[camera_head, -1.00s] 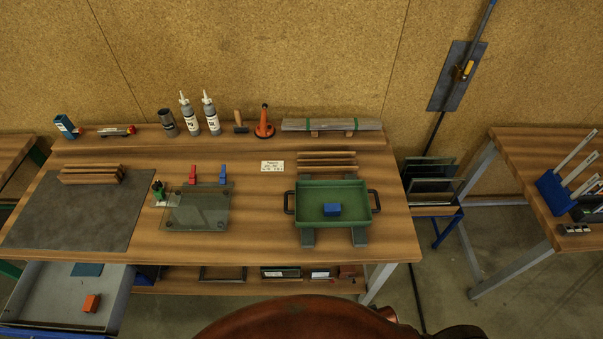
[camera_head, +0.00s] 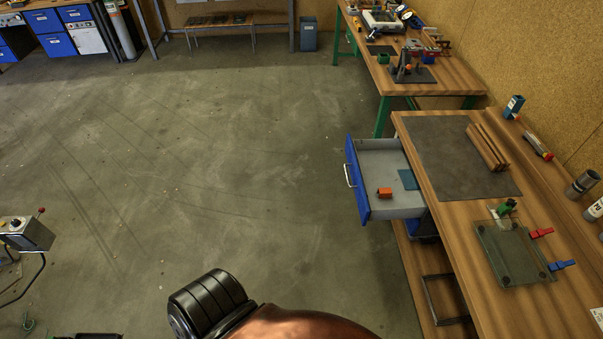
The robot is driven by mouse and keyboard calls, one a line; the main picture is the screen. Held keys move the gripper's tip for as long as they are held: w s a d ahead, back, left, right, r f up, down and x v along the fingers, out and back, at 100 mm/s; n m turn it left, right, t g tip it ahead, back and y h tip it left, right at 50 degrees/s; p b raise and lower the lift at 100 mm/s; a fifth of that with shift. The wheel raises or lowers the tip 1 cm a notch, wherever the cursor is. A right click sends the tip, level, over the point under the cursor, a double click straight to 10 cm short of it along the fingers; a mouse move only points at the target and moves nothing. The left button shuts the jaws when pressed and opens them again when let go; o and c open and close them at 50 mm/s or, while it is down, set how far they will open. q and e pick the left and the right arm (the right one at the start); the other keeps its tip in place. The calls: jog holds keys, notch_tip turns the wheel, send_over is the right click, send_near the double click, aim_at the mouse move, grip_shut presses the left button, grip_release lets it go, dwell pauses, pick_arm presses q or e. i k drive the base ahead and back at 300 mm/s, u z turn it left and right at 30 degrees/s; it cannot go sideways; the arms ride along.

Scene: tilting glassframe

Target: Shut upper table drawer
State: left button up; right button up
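The upper table drawer (camera_head: 404,206) is pulled far out from under the wooden workbench (camera_head: 441,209), on the bench's left side in the head view. It has a blue front (camera_head: 357,180) with a light bar handle (camera_head: 348,176) facing the open floor. Inside lie an orange block (camera_head: 384,193) and a flat teal piece (camera_head: 408,179). Part of my own body shows at the bottom edge, well apart from the drawer. Neither gripper's fingers show in this view.
Open concrete floor (camera_head: 200,150) lies in front of the drawer. The bench top carries a grey mat (camera_head: 450,150), wooden strips (camera_head: 487,147) and a glass plate (camera_head: 505,262). A second bench (camera_head: 440,72) stands behind. A control box (camera_head: 26,234) is at the left edge.

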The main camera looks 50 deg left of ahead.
aim_at(373, 165)
jog(key=u, duration=0.65)
jog(key=i, duration=0.4)
jog(key=u, duration=0.15)
